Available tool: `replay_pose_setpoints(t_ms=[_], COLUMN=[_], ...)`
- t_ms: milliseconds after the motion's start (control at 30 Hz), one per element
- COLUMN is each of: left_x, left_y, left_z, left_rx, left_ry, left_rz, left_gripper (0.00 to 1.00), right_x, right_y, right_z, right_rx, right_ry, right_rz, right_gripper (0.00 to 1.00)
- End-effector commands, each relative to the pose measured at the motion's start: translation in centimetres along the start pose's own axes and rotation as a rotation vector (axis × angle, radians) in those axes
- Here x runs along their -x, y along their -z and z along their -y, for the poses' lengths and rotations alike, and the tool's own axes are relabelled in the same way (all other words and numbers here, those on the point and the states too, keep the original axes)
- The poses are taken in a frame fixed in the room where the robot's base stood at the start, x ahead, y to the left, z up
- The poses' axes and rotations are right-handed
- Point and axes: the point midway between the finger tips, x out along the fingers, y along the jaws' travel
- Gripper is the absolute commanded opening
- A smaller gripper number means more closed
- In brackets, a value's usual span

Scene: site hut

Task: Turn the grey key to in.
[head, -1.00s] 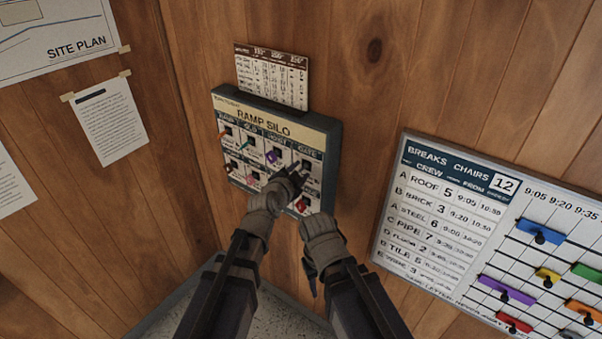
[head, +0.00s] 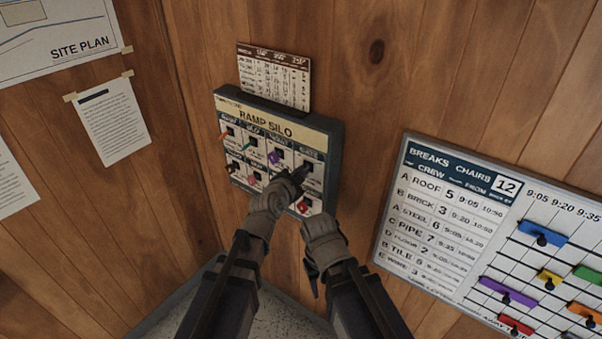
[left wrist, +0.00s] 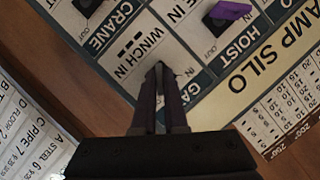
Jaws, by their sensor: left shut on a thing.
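The key panel (head: 332,160), headed RAMP SILO, hangs on the wooden wall with several coloured keys in two rows. My left gripper (head: 303,174) is at the panel's right column, by the GATE label. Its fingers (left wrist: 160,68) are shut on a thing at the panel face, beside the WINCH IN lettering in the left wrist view. I take this to be the grey key, almost wholly hidden between the fingers; its turn angle cannot be read. My right gripper (head: 313,282) hangs low, away from the panel; its finger gap is not clear.
A purple key (head: 273,157) is close on the left and a red key (head: 305,206) just below my left gripper. A table card (head: 274,75) rises behind the panel's top. A whiteboard (head: 455,230) with coloured markers hangs at right.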

Motion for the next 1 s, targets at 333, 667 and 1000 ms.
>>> replay_pose_setpoints(t_ms=[333, 667, 1000], left_x=[0.0, 0.0, -0.1], left_y=[0.0, -0.1, -0.4], left_z=[0.2, 0.3, 0.4], left_rx=[0.153, 0.437, 0.734], left_ry=[-0.064, -0.183, -0.305], left_rz=[0.000, 0.000, 0.000], left_gripper=[0.00, 0.00, 0.00], right_x=[0.9, 1.8, 1.8], right_y=[-0.1, -0.1, -0.1], right_z=[-0.1, -0.2, -0.2], right_rx=[0.000, -0.003, -0.003], right_ry=[0.000, 0.001, 0.001], right_rz=[0.000, 0.000, 0.000], right_gripper=[0.50, 0.50, 0.50])
